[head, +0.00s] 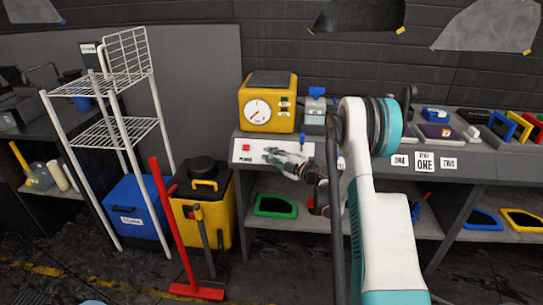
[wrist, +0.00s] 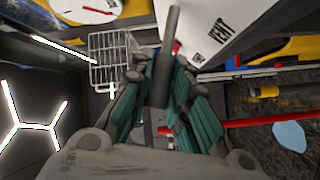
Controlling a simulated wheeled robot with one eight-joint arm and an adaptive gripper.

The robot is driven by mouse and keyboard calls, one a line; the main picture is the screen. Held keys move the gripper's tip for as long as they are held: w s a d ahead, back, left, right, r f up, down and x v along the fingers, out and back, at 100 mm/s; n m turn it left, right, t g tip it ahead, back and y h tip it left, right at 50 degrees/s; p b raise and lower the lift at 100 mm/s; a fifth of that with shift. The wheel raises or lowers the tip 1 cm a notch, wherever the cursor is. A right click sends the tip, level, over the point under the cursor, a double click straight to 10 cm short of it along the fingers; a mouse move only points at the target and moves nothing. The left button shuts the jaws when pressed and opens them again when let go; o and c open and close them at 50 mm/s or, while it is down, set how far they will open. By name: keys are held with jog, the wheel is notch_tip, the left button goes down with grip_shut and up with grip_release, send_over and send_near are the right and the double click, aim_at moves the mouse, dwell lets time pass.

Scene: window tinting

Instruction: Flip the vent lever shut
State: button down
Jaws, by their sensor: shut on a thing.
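The vent lever (wrist: 170,45) is a dark grey bar in the wrist view. It runs up from between my fingers, beside a white panel (wrist: 205,22) lettered VENT. My gripper (wrist: 160,88) is shut on the lever, with teal-padded fingers on both sides of it. In the head view my gripper (head: 275,158) is at the front of the bench, by the white panel (head: 245,147) with a red button and a POWER label. I cannot make out the lever in the head view; my gripper and arm cover part of that panel.
A yellow box with a dial (head: 268,103) stands on the bench behind the panel, with a grey and blue device (head: 316,105) to its right. A yellow bin (head: 203,200), a red pole (head: 172,220) and a white wire rack (head: 115,130) stand left of the bench.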

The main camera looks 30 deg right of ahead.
jog(key=shift+r, duration=0.15)
jog(key=shift+w+d+r+m+g+p, duration=0.15)
jog(key=shift+r+m+g+p, duration=0.25)
jog(key=shift+r+m+p, duration=0.1)
jog(key=shift+w+d+r+m+g+p, duration=0.1)
jog(key=shift+w+r+m+g+p, duration=0.05)
jog(key=shift+r+m+g+p, duration=0.3)
jog(key=shift+w+d+r+m+g+p, duration=0.3)
jog(key=shift+w+r+m+g+p, duration=0.3)
jog(key=shift+m+p, duration=0.3)
jog(key=shift+w+d+r+m+g+p, duration=0.45)
jog(key=shift+r+m+g+p, duration=0.1)
jog(key=shift+m+g, duration=0.3)
jog(key=shift+w+d+r+m+g+y+p, duration=0.2)
jog(key=shift+w+d+m+g+p, duration=0.1)
jog(key=shift+w+m+g, duration=0.15)
jog(key=shift+w+d+r+m+g+y+p, duration=0.15)
jog(key=shift+w+m+g+p, duration=0.15)
jog(key=shift+m+g, duration=0.25)
jog(key=c, duration=1.5)
grip_release()
